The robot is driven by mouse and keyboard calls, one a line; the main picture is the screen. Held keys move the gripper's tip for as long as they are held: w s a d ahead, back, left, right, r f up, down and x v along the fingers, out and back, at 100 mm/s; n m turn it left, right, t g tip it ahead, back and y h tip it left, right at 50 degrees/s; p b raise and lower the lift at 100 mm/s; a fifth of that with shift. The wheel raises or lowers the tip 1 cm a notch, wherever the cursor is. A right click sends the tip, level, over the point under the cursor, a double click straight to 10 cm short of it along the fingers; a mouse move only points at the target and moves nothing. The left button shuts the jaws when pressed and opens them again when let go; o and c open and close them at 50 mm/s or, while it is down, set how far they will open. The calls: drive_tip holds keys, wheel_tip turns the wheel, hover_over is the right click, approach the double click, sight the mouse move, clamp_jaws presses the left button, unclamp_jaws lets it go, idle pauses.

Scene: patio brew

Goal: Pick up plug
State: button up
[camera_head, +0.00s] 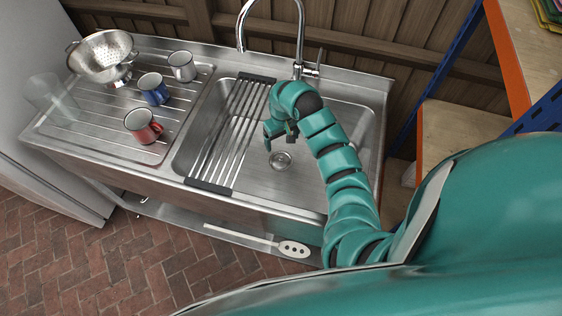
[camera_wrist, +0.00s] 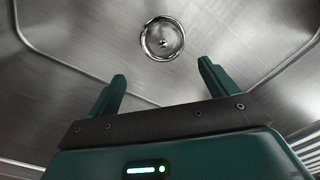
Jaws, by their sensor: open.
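A round metal drain fitting (camera_head: 281,160) sits in the floor of the sink basin (camera_head: 345,112). In the wrist view the fitting (camera_wrist: 162,38) shows a shiny rim and a small raised centre. I cannot tell whether this is the plug or only the drain; no other plug is clear to see. My gripper (camera_wrist: 162,72) is open and empty. Its two fingers point toward the fitting, which lies beyond and between the fingertips, apart from them. In the head view my gripper (camera_head: 277,136) is over the basin, beside the rack, partly hidden by my wrist.
A drying rack (camera_head: 231,133) spans the basin's left part. The tap (camera_head: 299,38) rises behind it. Red (camera_head: 143,127), blue (camera_head: 153,88) and grey (camera_head: 182,66) mugs and a colander (camera_head: 101,56) stand on the drainboard. A shelf unit (camera_head: 455,135) is at right.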

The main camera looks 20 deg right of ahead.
drive_tip(key=p, duration=0.2)
hover_over(281, 158)
drive_tip(key=f, duration=0.5)
drive_tip(key=shift+w+d+f, duration=0.15)
drive_tip(key=shift+d+f, duration=0.1)
drive_tip(key=shift+f, duration=0.15)
drive_tip(key=shift+s+a+f+p, duration=0.15)
drive_tip(key=shift+f+p, duration=0.3)
drive_tip(key=shift+f, duration=0.3)
drive_tip(key=shift+s+a+f+p, duration=0.15)
drive_tip(key=shift+f+p, duration=0.3)
drive_tip(key=shift+f, duration=0.3)
drive_tip(key=shift+w+f, duration=0.1)
drive_tip(key=shift+f, duration=1.05)
drive_tip(key=c, duration=1.1)
